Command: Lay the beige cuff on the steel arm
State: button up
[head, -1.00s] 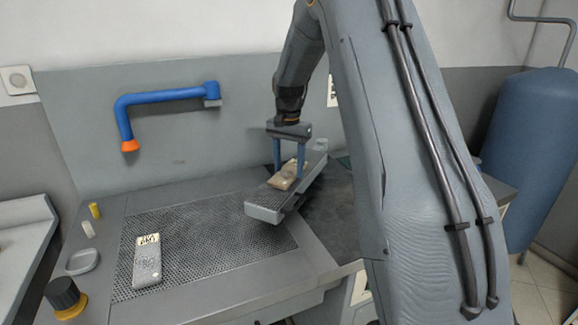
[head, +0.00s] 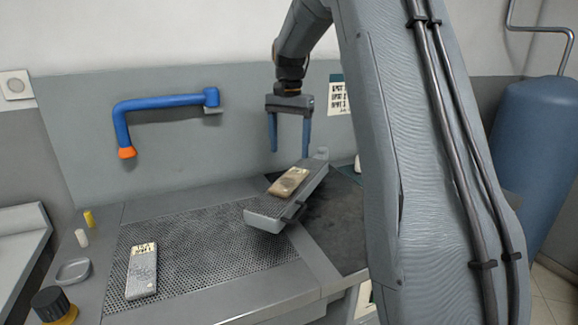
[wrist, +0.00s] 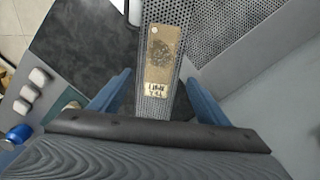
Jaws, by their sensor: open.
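The beige cuff (head: 289,182) lies flat on top of the steel arm (head: 262,211), a perforated narrow board raised above the table. In the wrist view the cuff (wrist: 164,50) lies lengthwise along the steel arm (wrist: 152,105), with a dark stain and a small label on it. My gripper (head: 290,150) is open and empty, above the cuff and apart from it. Its two blue fingers show on either side of the steel arm in the wrist view (wrist: 160,95).
A grey cuff-like piece with a label (head: 142,272) lies on the perforated table top (head: 205,240). A small dish (head: 73,271), a black-and-orange knob (head: 52,304) and small bottles stand at the left. A blue pipe (head: 165,102) is on the wall.

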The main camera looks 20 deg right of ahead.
jog(key=shift+r, duration=1.4)
jog(key=shift+d, duration=0.1)
